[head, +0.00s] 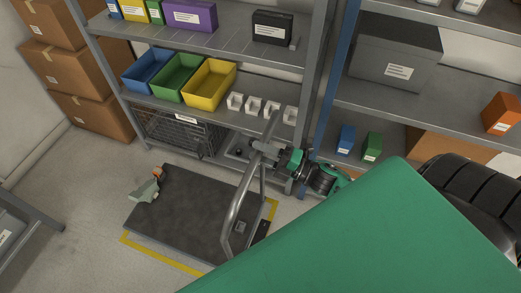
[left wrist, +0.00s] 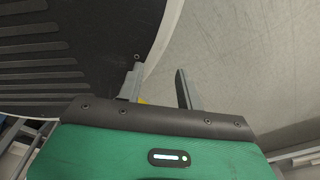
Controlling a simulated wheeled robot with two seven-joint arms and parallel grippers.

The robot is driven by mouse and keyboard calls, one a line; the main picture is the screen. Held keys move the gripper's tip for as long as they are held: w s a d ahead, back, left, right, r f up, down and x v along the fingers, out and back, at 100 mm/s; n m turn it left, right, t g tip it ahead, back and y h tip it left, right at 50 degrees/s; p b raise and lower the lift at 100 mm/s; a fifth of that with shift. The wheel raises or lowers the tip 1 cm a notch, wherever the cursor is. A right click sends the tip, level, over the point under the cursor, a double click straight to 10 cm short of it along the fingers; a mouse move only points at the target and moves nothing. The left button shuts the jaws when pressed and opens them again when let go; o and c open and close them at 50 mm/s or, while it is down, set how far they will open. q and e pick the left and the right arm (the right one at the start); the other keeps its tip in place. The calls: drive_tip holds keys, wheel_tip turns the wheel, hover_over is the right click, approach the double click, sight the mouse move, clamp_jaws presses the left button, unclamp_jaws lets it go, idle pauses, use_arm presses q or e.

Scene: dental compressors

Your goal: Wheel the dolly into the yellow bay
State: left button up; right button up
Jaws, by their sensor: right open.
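The dolly has a dark flat platform (head: 180,212) and a grey tubular handle (head: 236,205) rising at its right side. The yellow bay shows as floor tape (head: 160,254) along the platform's front left edge, with a short piece (head: 272,209) by its right corner. The platform covers most of the space between; the bay's far side is hidden. My right gripper (head: 264,149) is open at the handle's upper part; I cannot tell whether the tube lies between its fingers. My left gripper (left wrist: 160,88) shows in the left wrist view, fingers apart and empty.
A grey-green object (head: 144,190) with an orange top is at the platform's left corner. Shelving with coloured bins (head: 208,85) stands behind, with a wire crate (head: 180,132) below. Stacked cartons (head: 72,70) are back left. Floor (head: 85,185) is clear left of the dolly.

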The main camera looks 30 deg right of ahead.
use_arm(q)
drive_tip(key=w, duration=0.1)
drive_tip(key=w+b, duration=0.1)
drive_tip(key=w+d+b, duration=0.1)
drive_tip(key=w, duration=0.1)
drive_tip(key=shift+w+r, duration=0.1)
drive_tip(key=shift+r, duration=0.15)
use_arm(e)
drive_tip(key=v, duration=1.4)
